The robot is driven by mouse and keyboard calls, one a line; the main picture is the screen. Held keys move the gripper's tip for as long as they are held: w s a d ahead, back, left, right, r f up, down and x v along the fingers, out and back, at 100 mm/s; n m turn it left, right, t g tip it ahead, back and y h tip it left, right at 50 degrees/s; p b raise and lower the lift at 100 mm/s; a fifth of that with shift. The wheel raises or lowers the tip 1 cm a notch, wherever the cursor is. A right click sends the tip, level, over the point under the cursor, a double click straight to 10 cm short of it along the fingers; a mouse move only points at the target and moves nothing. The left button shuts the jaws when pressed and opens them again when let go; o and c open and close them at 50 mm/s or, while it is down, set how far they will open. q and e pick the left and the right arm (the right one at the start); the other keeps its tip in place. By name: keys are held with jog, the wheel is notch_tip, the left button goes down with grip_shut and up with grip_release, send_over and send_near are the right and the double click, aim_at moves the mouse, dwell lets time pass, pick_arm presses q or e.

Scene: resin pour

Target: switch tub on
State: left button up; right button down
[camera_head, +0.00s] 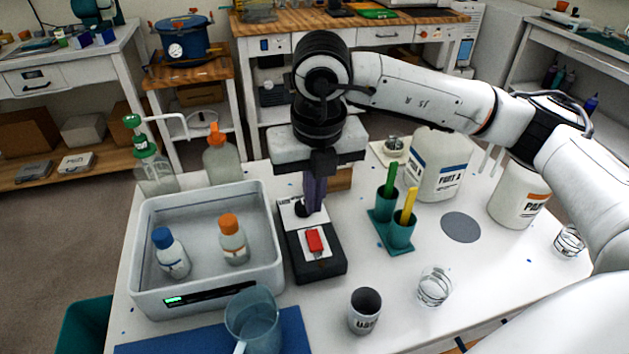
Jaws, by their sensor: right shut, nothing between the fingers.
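The tub (276,265) is a white open-topped basin at the left of the table, with a small dark panel (210,296) showing a green light on its front edge. Two bottles stand in it: one with a blue cap (172,258) and one with an orange cap (233,245). Right of the tub lies a black switch box (322,272) with a red rocker switch (316,241). My right gripper (313,208) is shut and empty, pointing down over the box's far end, behind the red switch. Whether its tips touch the box is unclear. My left gripper is out of view.
A clear jug (253,322) stands on a blue mat (293,330) in front. A dark-mouthed cup (365,313) and a glass (435,287) stand to the right. A green holder (396,236) with sticks and white jugs (437,165) stand behind. A pump bottle (152,170) is behind the tub.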

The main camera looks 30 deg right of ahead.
send_over(312, 233)
jog(key=f, duration=0.6)
jog(key=shift+s+a+f+p, duration=0.1)
jog(key=shift+s+f+p, duration=0.05)
jog(key=shift+s+p, duration=0.2)
jog(key=shift+w+f, duration=0.1)
jog(key=shift+f, duration=0.55)
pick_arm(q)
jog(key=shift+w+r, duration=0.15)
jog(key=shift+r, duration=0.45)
pick_arm(e)
jog(key=shift+f, duration=0.1)
